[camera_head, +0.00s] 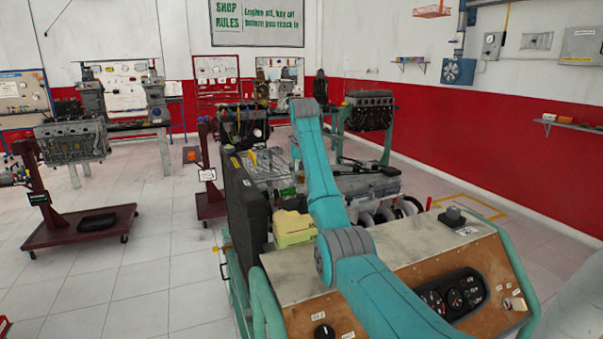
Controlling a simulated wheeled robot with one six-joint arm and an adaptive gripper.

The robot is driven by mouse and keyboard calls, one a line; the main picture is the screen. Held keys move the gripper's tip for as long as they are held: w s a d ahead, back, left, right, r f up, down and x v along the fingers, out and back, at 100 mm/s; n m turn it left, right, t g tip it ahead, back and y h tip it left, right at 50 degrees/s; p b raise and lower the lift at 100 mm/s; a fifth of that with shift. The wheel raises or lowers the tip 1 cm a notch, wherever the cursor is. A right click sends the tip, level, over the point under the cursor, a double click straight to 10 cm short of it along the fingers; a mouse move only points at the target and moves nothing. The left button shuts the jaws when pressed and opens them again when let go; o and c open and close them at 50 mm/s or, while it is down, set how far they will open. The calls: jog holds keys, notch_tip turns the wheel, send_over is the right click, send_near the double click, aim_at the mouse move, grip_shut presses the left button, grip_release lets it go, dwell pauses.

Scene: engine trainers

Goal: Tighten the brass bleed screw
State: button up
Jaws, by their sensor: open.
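I cannot make out the brass bleed screw in this view; it is too small or hidden. The engine trainer (420,245) stands right in front of me, with a dark radiator (245,205) on its left side and an engine (365,187) behind its panel. My teal arm (322,185) reaches up and over the trainer and covers part of the engine. My gripper does not show; the arm's far end is hidden behind its own links.
A gauge panel (453,294) faces me on the trainer. A yellow-green box (293,228) sits beside the radiator. An engine on a red wheeled stand (80,228) is at left. Other engines (370,110) stand at the back.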

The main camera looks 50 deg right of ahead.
grip_shut()
jog(key=shift+m, duration=0.4)
jog(key=m+g, duration=0.1)
jog(key=m, duration=0.1)
jog(key=m+g, duration=0.1)
jog(key=m, duration=0.2)
jog(key=shift+w+a+m+h, duration=0.1)
jog(key=shift+w+m+h, duration=0.1)
jog(key=shift+m+h, duration=0.15)
jog(key=m+g, duration=0.2)
jog(key=m, duration=0.3)
jog(key=shift+w, duration=0.1)
jog(key=shift+m+g, duration=0.3)
jog(key=shift+m, duration=0.25)
grip_release()
